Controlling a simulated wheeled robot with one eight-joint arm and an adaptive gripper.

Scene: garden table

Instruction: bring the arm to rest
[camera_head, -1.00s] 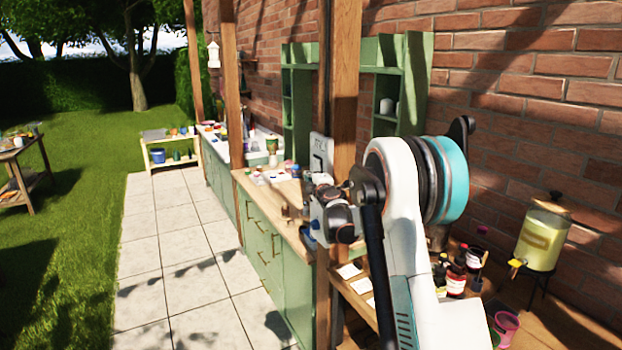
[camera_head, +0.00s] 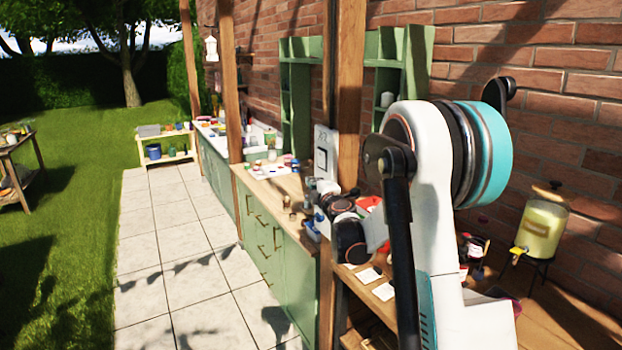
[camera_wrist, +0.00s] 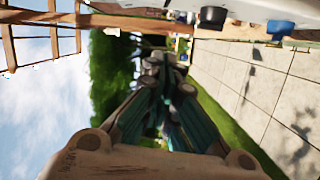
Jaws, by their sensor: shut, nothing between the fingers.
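My gripper (camera_wrist: 165,72) shows in the wrist view with its fingers drawn together and nothing between them. It is in the air, with sky, trees, grass and paving behind it, and the wrist picture is turned on its side. In the head view my arm is bent, with its white and teal elbow raised in front of the brick wall. The dark wrist part hangs low beside the wooden post, over the near counter edge. The fingertips cannot be made out in the head view.
A wooden post (camera_head: 349,110) stands close to my wrist. Green cabinets (camera_head: 270,250) run along the wall. A drink dispenser (camera_head: 543,230) stands on the near wooden counter at right, with bottles partly hidden by my arm. The paved path (camera_head: 165,245) at left is clear.

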